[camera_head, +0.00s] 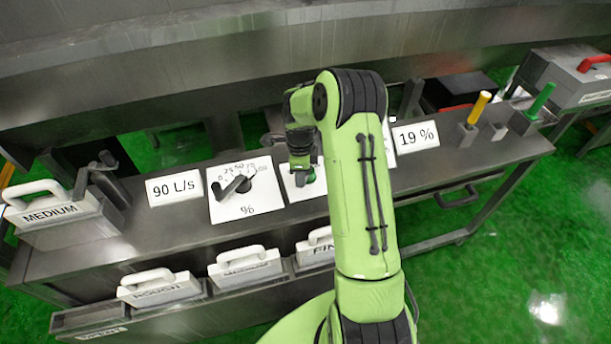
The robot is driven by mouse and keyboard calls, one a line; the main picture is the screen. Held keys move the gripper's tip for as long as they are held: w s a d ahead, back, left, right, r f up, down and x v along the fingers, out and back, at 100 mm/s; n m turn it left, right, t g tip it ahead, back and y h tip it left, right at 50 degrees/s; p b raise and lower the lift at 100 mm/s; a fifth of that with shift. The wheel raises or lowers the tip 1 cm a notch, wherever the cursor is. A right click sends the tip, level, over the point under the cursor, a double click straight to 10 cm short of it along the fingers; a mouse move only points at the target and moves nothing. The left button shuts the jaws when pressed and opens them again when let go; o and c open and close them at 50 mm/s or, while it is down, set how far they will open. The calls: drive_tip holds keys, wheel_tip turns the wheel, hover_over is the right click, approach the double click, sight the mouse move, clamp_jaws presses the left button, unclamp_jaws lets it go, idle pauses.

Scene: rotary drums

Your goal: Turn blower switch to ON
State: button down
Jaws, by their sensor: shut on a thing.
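My gripper (302,163) points down at a white panel (292,190) in the middle of the bench, mostly behind my green arm. It is shut on a small switch with a green part (309,175) on that panel. The panel's lettering is hidden by my arm, so I cannot read ON, OFF or a blower label. The gripper and arm also hide most of the switch, so its angle cannot be told.
Left of it is a dial panel (247,205) with a black lever and a "90 L/s" sign (174,188). Right are a "19 %" sign (415,136), a yellow handle (479,107) and a green handle (540,101). White-handled blocks (160,287) line the front tray.

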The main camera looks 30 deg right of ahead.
drive_tip(key=shift+w+a+m, duration=0.3)
drive_tip(key=shift+w+m, duration=0.15)
drive_tip(key=shift+m, duration=0.45)
drive_tip(key=c, duration=0.9)
unclamp_jaws()
drive_tip(key=shift+o, duration=0.2)
wheel_tip(320, 180, up, 16)
drive_tip(key=p, duration=0.1)
drive_tip(key=shift+p, duration=0.3)
drive_tip(key=shift+f, duration=0.1)
